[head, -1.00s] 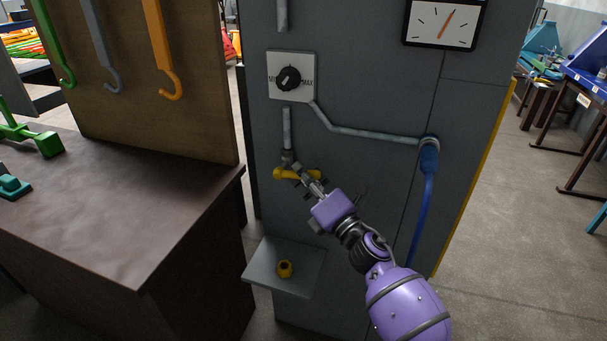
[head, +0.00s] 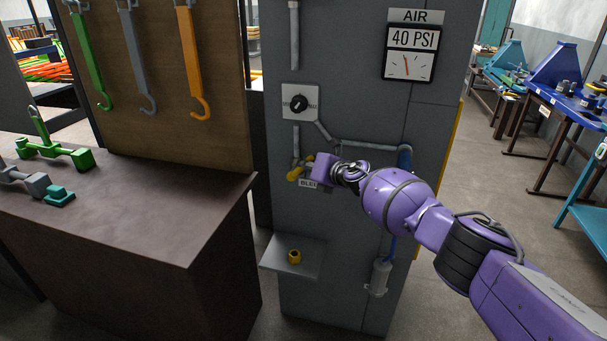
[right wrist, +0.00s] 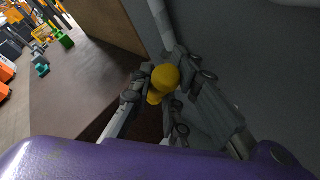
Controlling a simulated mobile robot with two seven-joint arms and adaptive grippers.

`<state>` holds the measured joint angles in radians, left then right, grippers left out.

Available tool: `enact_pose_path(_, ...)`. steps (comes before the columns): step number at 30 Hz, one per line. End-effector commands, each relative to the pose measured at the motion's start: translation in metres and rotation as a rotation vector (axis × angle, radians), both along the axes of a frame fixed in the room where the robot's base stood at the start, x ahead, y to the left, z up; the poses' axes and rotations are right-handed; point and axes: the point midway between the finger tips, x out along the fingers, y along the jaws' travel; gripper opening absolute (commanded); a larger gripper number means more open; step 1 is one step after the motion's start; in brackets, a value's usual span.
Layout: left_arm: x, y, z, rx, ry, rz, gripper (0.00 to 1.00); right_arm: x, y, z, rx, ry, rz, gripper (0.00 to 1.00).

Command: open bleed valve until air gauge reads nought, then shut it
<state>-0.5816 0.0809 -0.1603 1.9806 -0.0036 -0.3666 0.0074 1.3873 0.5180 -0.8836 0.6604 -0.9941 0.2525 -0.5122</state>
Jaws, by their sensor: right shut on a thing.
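The bleed valve's yellow handle (head: 293,174) sits under a grey pipe on the cabinet front, slanting up to the right. My right gripper (head: 308,167) is shut on it. In the right wrist view the yellow handle (right wrist: 165,76) shows between the fingers (right wrist: 163,98). The label below it (head: 307,184) is partly covered by my gripper. The air gauge (head: 408,66) is higher up, under an "AIR" sign and a "40 PSI" panel. Its needle points nearly straight up, slightly left. My left gripper is out of view.
A MIN/MAX knob (head: 299,103) is above the valve. A small shelf (head: 279,264) below holds a yellow fitting (head: 295,256). A blue hose (head: 404,158) runs behind my arm.

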Motion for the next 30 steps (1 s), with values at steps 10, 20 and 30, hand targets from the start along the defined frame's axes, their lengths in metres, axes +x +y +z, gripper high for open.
enact_pose_path(10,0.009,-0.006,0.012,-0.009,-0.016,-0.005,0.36,0.012,0.011,0.012,-0.135,0.043,0.006,0.00)
enact_pose_path(20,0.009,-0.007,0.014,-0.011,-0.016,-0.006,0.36,0.013,0.015,0.011,-0.190,0.064,0.007,0.00)
enact_pose_path(30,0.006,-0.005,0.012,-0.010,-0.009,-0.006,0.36,0.013,0.015,0.009,-0.197,0.067,0.008,0.00)
